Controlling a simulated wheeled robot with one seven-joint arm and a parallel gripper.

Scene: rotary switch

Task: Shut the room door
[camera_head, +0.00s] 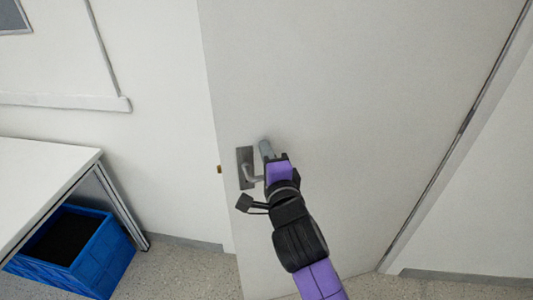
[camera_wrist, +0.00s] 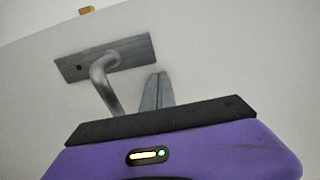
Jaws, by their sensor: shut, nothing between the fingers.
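The room door (camera_head: 340,90) is a large pale panel standing open at an angle, with its hinge side at the right. Its grey lever handle (camera_head: 252,174) sits on a rectangular plate near the door's left edge. In the wrist view the handle (camera_wrist: 103,80) curves out from its plate, just left of the fingers. My gripper (camera_head: 265,148) is shut and empty, with its fingertips close to the door face right of the handle plate. In the wrist view my gripper (camera_wrist: 157,90) shows its fingers together. I cannot tell whether they touch the door or the lever.
A white table (camera_head: 45,170) stands at the left, with a blue crate (camera_head: 110,265) under it. A brass latch (camera_head: 219,169) shows at the door's edge. The door frame (camera_head: 455,140) runs down the right. Speckled floor (camera_head: 190,270) is clear between table and door.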

